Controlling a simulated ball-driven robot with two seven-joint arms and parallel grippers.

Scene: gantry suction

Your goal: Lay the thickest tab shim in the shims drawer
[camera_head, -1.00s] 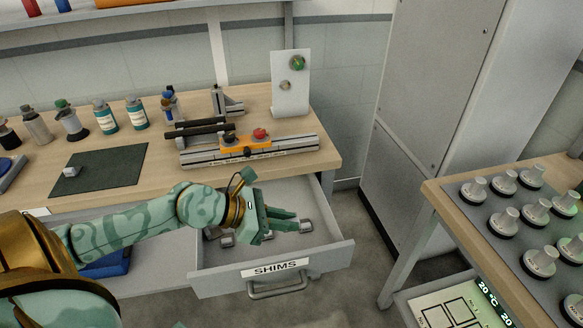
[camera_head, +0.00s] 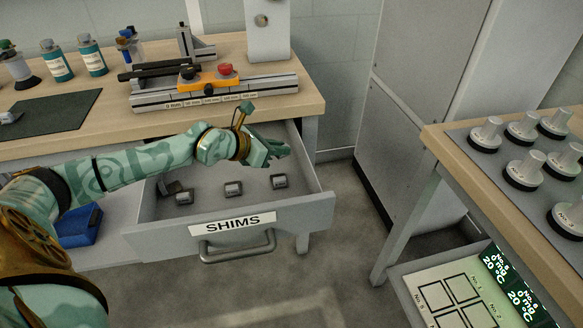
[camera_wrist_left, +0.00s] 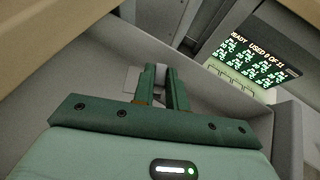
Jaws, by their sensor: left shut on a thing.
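My left gripper (camera_head: 281,149) reaches over the back right part of the open shims drawer (camera_head: 150,230), which carries a SHIMS label. In the left wrist view the gripper (camera_wrist_left: 161,75) is shut on a small grey shim (camera_wrist_left: 160,70), mostly hidden between the green fingers. Its thickness cannot be told. Inside the drawer, small grey shims lie apart on the floor: one at the left (camera_head: 184,197), one in the middle (camera_head: 233,188) and one at the right (camera_head: 279,181). A darker piece (camera_head: 168,187) lies at the far left. My right gripper is out of view.
The bench above holds a grey rail fixture (camera_head: 215,96) with an orange carriage, bottles (camera_head: 92,56) and a dark mat (camera_head: 50,112) with a small block. A second bench with several knobbed weights (camera_head: 525,170) stands at the right. The drawer's front floor is partly free.

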